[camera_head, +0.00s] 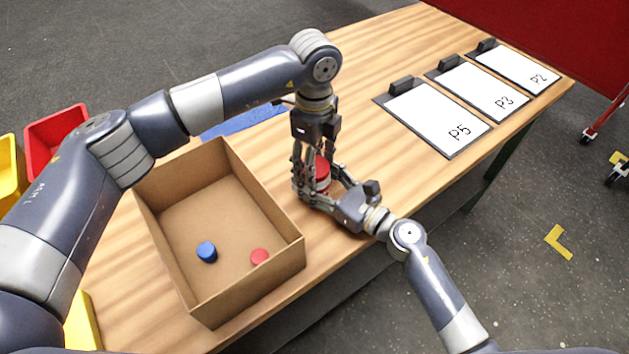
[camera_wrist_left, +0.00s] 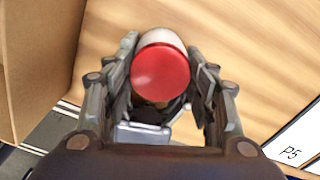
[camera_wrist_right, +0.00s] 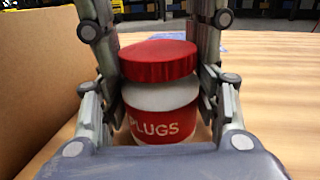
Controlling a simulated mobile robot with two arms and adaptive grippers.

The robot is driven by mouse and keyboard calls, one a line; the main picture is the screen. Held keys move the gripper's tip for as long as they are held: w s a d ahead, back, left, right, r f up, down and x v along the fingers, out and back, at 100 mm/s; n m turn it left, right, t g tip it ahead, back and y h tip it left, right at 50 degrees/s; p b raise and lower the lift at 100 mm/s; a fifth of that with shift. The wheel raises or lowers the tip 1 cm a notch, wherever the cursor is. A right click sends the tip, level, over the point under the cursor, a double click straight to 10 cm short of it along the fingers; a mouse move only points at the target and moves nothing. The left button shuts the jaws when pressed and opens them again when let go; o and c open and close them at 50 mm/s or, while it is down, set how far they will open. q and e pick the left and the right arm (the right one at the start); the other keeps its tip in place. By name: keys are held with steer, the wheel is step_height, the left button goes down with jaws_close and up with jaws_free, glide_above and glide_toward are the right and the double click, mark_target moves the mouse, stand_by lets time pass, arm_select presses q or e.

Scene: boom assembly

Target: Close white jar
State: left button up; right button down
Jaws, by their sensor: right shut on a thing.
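The white jar (camera_wrist_right: 160,97) stands upright on the table, with a red label reading "PLUGS". Its red lid (camera_wrist_right: 158,60) sits over its mouth, slightly tilted; whether it is seated cannot be told. The lid also shows from above in the left wrist view (camera_wrist_left: 160,72). My right gripper (camera_wrist_right: 160,115) is shut on the jar's body from the side, low near the table. My left gripper (camera_wrist_left: 163,75) points down from above, its fingers open on either side of the lid. In the head view, both grippers (camera_head: 318,180) partly hide the jar.
An open cardboard box (camera_head: 175,230) stands left of the jar, holding a blue cap (camera_head: 207,252) and a red cap (camera_head: 260,257). Clipboards marked P5 (camera_head: 437,117), P3 (camera_head: 483,90) and P2 (camera_head: 520,68) lie at the right. The table between is clear.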

arm_select(q)
steer(key=o, duration=1.1)
steer(key=shift+r, duration=2.3)
steer(key=shift+o, duration=0.6)
steer(key=o, duration=0.4)
steer(key=shift+o, duration=0.2)
